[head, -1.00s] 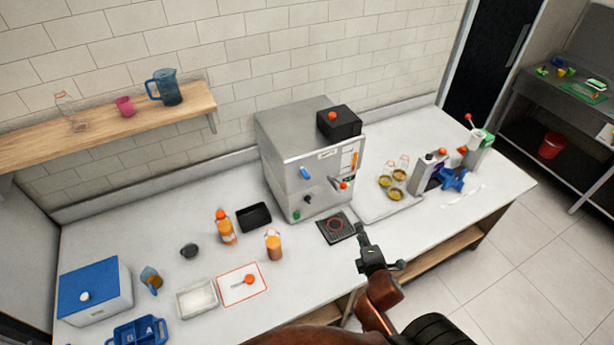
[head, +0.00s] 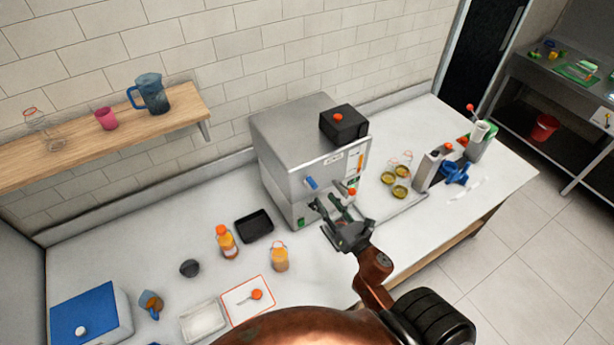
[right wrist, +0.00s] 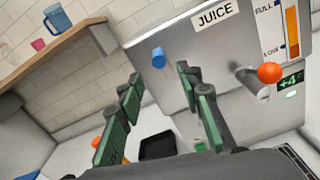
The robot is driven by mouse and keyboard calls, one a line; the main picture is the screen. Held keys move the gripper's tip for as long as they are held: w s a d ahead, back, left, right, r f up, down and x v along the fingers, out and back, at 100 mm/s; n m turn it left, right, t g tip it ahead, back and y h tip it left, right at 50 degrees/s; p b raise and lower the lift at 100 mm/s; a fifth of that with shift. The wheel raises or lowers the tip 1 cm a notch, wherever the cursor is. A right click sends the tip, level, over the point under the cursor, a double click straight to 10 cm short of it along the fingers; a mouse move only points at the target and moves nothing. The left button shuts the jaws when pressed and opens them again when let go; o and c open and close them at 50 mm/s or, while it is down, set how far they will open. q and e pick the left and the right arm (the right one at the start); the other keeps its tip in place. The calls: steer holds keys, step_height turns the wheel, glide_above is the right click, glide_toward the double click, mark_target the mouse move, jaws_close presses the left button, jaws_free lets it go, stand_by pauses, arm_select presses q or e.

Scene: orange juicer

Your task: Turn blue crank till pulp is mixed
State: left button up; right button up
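The steel juice machine (head: 283,150) stands at the back of the counter. A blue crank grip (head: 311,183) sticks out of its front; it also shows in the right wrist view (right wrist: 159,58), roughly in line with the gap between my fingers. My right gripper (head: 329,206) is open and empty in front of the machine, just below the blue grip in the head view and apart from it. In the right wrist view its green-padded fingers (right wrist: 159,78) are spread. The crank's arm and the pulp inside cannot be seen. My left gripper is out of view.
An orange-knobbed lever (right wrist: 269,73) and a level gauge (right wrist: 292,30) are to the right of the crank. Orange bottles (head: 227,242), a black tray (head: 254,226) and a small dark cup (head: 190,268) stand left. A blue-handled device (head: 453,172) is at right.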

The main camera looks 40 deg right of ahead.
mark_target(314, 186)
steer(key=w+p, duration=0.1)
steer(key=w, duration=0.4)
steer(key=w+p, duration=0.1)
steer(key=w, duration=0.1)
steer(key=shift+w+d+r+p, duration=0.1)
steer(key=shift+w+d+p, duration=0.1)
steer(key=shift+d+p, duration=0.15)
steer(key=shift+w, duration=0.45)
steer(key=c, duration=0.6)
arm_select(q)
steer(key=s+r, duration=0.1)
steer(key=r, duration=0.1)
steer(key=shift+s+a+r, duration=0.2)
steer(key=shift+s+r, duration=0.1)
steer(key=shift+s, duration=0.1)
arm_select(e)
jaws_close()
